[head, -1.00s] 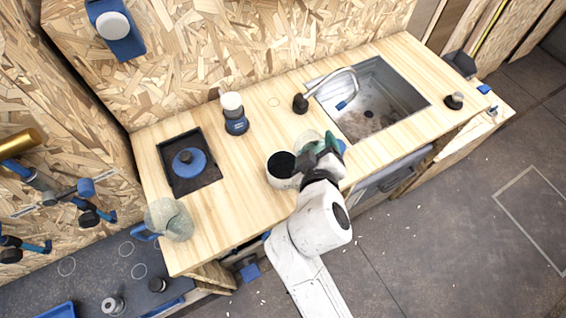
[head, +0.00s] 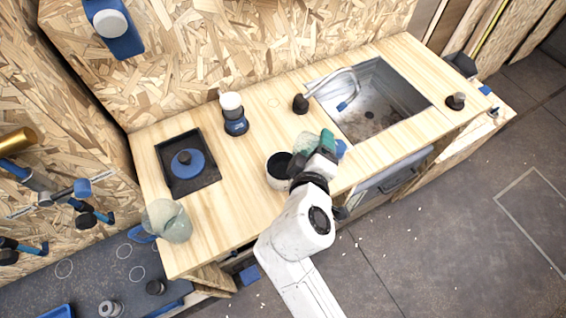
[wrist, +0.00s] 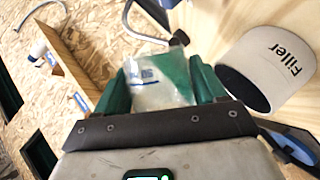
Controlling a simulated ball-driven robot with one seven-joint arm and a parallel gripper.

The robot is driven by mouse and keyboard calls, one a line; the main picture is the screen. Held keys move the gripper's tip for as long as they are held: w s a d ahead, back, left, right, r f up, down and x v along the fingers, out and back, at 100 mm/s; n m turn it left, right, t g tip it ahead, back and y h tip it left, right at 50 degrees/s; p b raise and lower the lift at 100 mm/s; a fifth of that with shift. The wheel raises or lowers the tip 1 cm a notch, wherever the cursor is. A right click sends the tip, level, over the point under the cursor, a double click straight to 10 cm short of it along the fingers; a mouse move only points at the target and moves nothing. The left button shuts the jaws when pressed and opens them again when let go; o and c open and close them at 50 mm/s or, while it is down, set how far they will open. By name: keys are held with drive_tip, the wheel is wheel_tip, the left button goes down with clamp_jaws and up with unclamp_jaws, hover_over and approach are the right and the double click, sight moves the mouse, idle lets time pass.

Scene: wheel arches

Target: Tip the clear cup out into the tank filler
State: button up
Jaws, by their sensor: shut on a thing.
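The clear cup (wrist: 158,88) is see-through, with a small blue mark, and sits between the green fingers of my gripper (wrist: 165,85). In the head view the cup (head: 305,143) is partly hidden behind my gripper (head: 325,145), just above and right of the tank filler (head: 278,179). The filler is a short white cylinder with a dark round opening, standing on the counter. In the wrist view the filler (wrist: 288,60), lettered "Filler", is right of the cup and apart from it in the picture. The wrist view is rolled against the room; I cannot tell the cup's exact tilt or contents.
A sink (head: 372,105) with a faucet (head: 325,90) lies to the right. A white-and-blue dispenser (head: 234,114) stands at the back. A translucent jug (head: 167,222) and a black tray (head: 205,178) with a blue lid are on the left. The counter between tray and filler is clear.

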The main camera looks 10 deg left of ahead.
drive_tip(key=shift+r, duration=0.15)
drive_tip(key=shift+f+n+h, duration=0.25)
drive_tip(key=shift+n+h, duration=0.05)
drive_tip(key=shift+a+f+n+b, duration=0.15)
drive_tip(key=shift+n+b, duration=0.15)
drive_tip(key=shift+b, duration=0.2)
drive_tip(key=shift+t+h, duration=0.3)
drive_tip(key=shift+s+a+r+n, duration=0.1)
drive_tip(key=shift+a+r+n, duration=0.1)
drive_tip(key=shift+a+n, duration=0.4)
drive_tip(key=shift+a+r+n+h, duration=0.15)
drive_tip(key=shift+n+h, duration=0.15)
drive_tip(key=shift+h, duration=0.1)
drive_tip(key=shift+r+t, duration=0.1)
drive_tip(key=shift+t, duration=0.2)
drive_tip(key=shift+r+n, duration=0.15)
drive_tip(key=shift+n, duration=0.35)
